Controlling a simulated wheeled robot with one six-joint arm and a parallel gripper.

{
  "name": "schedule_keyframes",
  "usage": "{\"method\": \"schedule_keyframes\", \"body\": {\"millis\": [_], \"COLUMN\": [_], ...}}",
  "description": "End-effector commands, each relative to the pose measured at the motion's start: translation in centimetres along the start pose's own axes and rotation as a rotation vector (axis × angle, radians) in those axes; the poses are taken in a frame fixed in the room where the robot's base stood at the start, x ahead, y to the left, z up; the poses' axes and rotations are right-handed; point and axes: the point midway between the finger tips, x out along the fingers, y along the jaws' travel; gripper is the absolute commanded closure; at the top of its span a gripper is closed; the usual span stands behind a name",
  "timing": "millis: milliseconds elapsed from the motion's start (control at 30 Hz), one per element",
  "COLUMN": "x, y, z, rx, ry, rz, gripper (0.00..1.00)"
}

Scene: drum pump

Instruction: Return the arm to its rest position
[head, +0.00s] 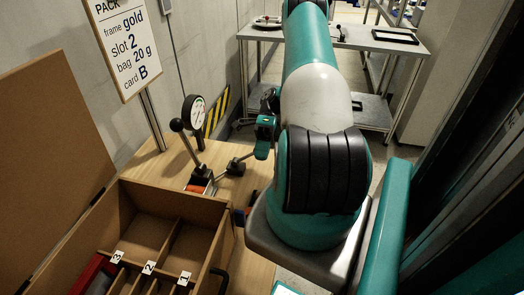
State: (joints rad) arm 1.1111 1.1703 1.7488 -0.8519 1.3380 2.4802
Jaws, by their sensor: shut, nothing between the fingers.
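My arm rises from its base at the right of the bench in the head view, with black, white and teal links reaching up and away past the top edge. My gripper (262,150), teal and dark, shows small to the left of the white link, above the bench's far right part. It is shut and empty. Its upper part and wrist are partly hidden behind the arm. A lever (239,165) with a dark collar lies close by the gripper; whether they touch I cannot tell.
An open box (227,240) with numbered compartments stands at front left. Behind it are a black-knobbed lever (185,138), a dial gauge (196,112) and a sign (124,45) on a post. A grey table (370,43) stands farther back. Bare floor shows between bench and table.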

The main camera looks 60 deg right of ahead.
Motion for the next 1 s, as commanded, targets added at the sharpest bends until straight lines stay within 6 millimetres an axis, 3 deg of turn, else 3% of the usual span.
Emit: {"method": "schedule_keyframes", "body": {"millis": [367, 467, 533, 667, 800, 900, 1000], "x": [-0.9, -1.0, -1.0, 0.1, 3.8, 7.4, 11.4], "y": [0.1, 0.9, 2.5, 7.9, 15.1, 20.2, 24.9], "z": [0.0, 0.9, 2.6, 7.5, 12.2, 13.8, 14.2], "rx": [-0.002, -0.053, -0.156, -0.518, -1.031, -1.414, -1.808], "ry": [0.003, 0.021, 0.057, 0.188, 0.392, 0.559, 0.741], "rz": [-0.003, -0.025, -0.064, -0.172, -0.26, -0.281, -0.267], "gripper": [1.0, 1.0, 1.0, 1.0, 1.0, 1.0, 1.0]}}
